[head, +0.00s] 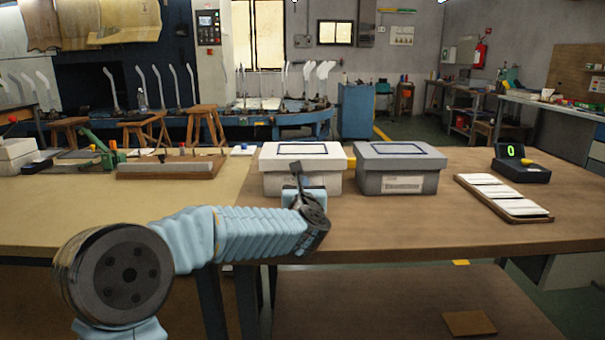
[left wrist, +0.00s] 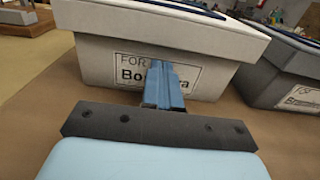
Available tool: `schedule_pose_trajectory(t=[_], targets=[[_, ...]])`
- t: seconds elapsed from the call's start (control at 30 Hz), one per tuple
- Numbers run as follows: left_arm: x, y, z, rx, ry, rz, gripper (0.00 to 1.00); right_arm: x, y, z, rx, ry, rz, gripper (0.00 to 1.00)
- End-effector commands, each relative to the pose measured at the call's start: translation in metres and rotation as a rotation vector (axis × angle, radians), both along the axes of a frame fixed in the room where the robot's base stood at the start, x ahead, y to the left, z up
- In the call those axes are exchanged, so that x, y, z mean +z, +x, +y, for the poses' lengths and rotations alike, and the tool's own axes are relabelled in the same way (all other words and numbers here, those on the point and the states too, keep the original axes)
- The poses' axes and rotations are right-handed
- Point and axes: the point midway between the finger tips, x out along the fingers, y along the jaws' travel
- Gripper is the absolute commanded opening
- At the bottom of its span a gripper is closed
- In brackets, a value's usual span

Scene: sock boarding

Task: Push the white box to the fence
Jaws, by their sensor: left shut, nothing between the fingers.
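The white box (head: 275,160) stands on the table, lid on, just left of a grey box. In the left wrist view the white box (left wrist: 110,60) fills the upper middle, with a printed label on its front. My left gripper (head: 298,172) is in front of the white box. Its fingers (left wrist: 163,85) are shut and empty, and they cover part of the label. They look very close to the box's front; I cannot tell if they touch it. My right gripper is not in view. I cannot make out a fence behind the box.
The grey box (head: 398,168) stands close to the right of the white box. A black device with a green digit (head: 521,165) and a board with white cards (head: 502,196) lie further right. A wooden block with tools (head: 172,167) is at left. Table is clear in front.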

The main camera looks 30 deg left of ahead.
Motion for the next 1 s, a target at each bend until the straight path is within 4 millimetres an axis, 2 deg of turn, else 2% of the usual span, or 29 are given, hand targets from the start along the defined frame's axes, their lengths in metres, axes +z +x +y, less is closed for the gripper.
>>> schedule_pose_trajectory(t=[1.0], targets=[[0.000,0.044,0.027,0.001,0.001,0.001,0.00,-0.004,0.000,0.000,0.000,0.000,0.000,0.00]])
